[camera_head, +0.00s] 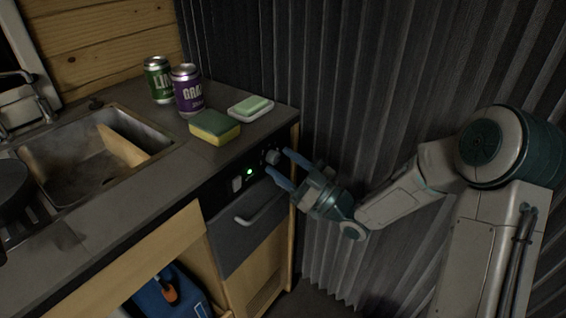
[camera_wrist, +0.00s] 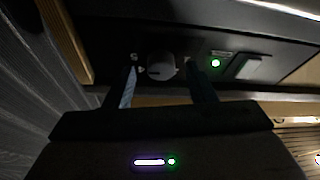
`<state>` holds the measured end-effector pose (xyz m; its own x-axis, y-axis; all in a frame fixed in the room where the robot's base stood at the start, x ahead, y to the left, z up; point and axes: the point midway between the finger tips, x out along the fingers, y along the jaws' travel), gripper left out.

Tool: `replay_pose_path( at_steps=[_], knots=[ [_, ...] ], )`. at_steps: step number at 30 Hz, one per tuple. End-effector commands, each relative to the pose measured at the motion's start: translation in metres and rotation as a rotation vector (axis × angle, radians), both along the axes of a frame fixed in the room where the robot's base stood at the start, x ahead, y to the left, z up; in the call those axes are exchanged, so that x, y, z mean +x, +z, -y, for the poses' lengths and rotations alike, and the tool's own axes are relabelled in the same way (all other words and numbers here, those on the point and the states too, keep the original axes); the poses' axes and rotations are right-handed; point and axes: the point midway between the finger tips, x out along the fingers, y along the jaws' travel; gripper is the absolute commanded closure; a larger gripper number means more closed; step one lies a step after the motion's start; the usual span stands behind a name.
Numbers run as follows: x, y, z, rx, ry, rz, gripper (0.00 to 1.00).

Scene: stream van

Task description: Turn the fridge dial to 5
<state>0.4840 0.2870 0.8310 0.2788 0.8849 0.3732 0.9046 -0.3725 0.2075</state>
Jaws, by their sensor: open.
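The fridge dial (camera_head: 272,156) is a round grey knob at the right end of the dark control panel under the counter edge. In the wrist view the dial (camera_wrist: 161,66) sits between my two fingers, with dark gaps showing on both sides. My gripper (camera_head: 279,162) is open, its blue fingers reaching to the panel on either side of the dial. The numbers around the dial are too small and dark to read. The fridge drawer front (camera_head: 240,238) with its grey handle (camera_head: 257,216) is below the panel.
A green light (camera_wrist: 215,63) and a pale rocker switch (camera_wrist: 249,67) sit beside the dial. On the counter above are a sponge (camera_head: 214,128), a soap dish (camera_head: 250,110), a green can (camera_head: 157,80) and a purple can (camera_head: 187,90). A corrugated wall (camera_head: 340,130) stands close on the right.

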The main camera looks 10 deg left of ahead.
Motion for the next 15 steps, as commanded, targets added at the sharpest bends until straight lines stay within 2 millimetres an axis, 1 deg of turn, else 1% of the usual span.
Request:
replay_pose_path(
  at_steps=[5, 12, 15],
  knots=[
    [-0.008, -0.013, 0.031, -0.001, -0.006, -0.004, 0.5],
    [-0.023, -0.034, 0.08, 0.001, -0.006, -0.004, 0.5],
    [-0.028, -0.04, 0.095, 0.0, -0.005, -0.003, 0.5]
  ],
)
